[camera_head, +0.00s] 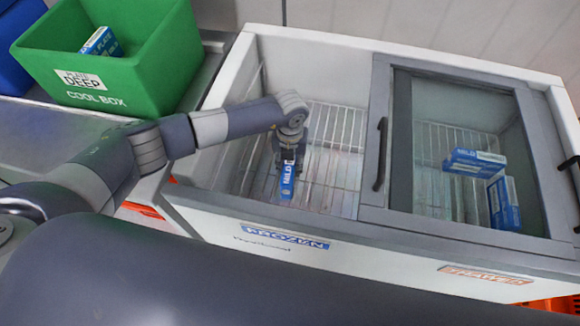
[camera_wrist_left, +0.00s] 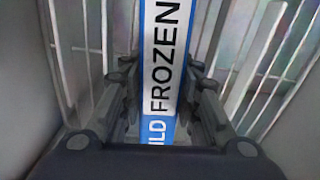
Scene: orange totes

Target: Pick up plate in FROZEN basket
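The freezer chest has a FROZEN label (camera_head: 285,237) on its front, below its open left compartment. My left gripper (camera_head: 290,158) points down into this compartment. A narrow blue and white box (camera_head: 287,187) is between its fingers, and the fingers look closed on its sides. In the left wrist view the box (camera_wrist_left: 167,60) reads "FROZEN" and stands between both fingers (camera_wrist_left: 163,75). I cannot tell whether its lower end touches the wire rack (camera_head: 330,160). No round plate is visible. My right gripper is not in view.
A dark-framed glass lid (camera_head: 455,85) covers the right compartment, where blue and white boxes (camera_head: 474,163) lie. A green COOL BOX tote (camera_head: 150,75) with a blue box (camera_head: 100,42) stands at upper left. Freezer walls surround my left gripper; the rack around it is bare.

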